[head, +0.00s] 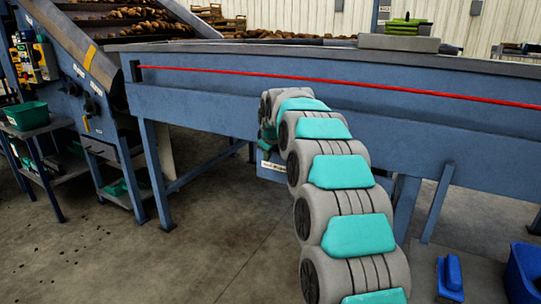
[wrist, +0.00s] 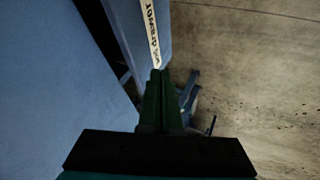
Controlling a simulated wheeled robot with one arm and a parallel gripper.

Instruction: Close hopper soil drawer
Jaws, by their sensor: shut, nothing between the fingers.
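The soil drawer (head: 270,172) is a blue box with a pale label, low under the blue machine frame in the head view. My arm hides much of it. In the wrist view the blue drawer front (wrist: 135,35) carries a label on which "drawer" can be read. A dark gap shows between it and the large blue panel at left. My green gripper (wrist: 159,73) is shut and empty, its fingertips at the near end of the label; I cannot tell whether they touch. In the head view the gripper (head: 266,148) is partly hidden behind my arm.
The long blue machine side (head: 200,100) with a red cord (head: 350,84) stands above. Blue legs (head: 155,175) reach the floor. A green bin (head: 27,116) sits on a stand at left. Blue items (head: 450,275) lie at lower right. The concrete floor (head: 220,225) at front is open.

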